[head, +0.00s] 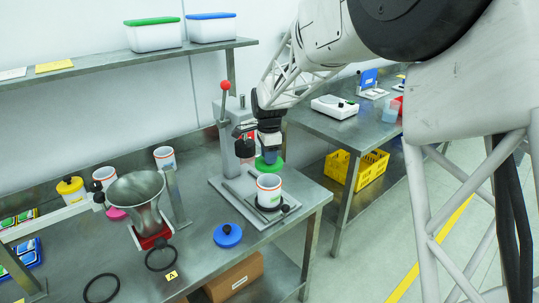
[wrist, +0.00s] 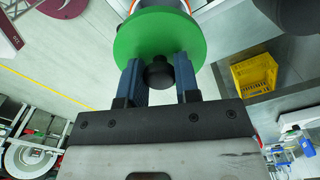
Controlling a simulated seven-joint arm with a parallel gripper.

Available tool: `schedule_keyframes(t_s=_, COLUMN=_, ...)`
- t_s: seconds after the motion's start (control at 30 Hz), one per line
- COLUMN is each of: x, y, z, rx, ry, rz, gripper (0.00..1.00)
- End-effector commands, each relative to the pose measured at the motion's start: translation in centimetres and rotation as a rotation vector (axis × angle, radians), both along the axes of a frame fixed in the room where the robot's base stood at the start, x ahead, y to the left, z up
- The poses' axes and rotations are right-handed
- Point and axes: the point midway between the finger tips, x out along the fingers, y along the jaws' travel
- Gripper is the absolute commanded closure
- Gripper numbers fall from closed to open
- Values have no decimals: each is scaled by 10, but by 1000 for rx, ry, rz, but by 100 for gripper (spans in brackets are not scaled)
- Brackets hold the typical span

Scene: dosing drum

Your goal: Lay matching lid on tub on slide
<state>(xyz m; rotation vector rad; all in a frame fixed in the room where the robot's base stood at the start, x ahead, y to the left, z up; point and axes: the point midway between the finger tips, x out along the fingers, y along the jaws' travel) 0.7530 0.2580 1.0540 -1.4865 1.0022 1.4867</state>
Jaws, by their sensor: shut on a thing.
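A white tub (head: 269,196) with an orange-red band at its rim stands upright on the slide (head: 235,190) of the press. My gripper (head: 268,154) is shut on the black knob of a green lid (head: 273,166). In the wrist view, the two blue fingers of my gripper (wrist: 160,78) stand either side of the knob (wrist: 159,73), with the green lid (wrist: 140,38) beyond them. The lid is held just above and behind the tub in the head view, apart from its rim.
The press with its red-knobbed lever (head: 225,86) stands close behind my gripper. A steel funnel (head: 136,194) is to the left, with white tubs (head: 165,158) and a yellow jar (head: 72,190) behind. Bench in front of the slide is mostly clear.

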Motion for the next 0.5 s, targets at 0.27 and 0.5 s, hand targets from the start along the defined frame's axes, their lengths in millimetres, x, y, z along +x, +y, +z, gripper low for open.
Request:
schedule_keyframes(t_s=0.27, x=0, y=0, z=-4, rx=0, ry=0, rz=0, gripper=92)
schedule_keyframes(t_s=0.5, x=0, y=0, z=-15, rx=0, ry=0, rz=1, gripper=92)
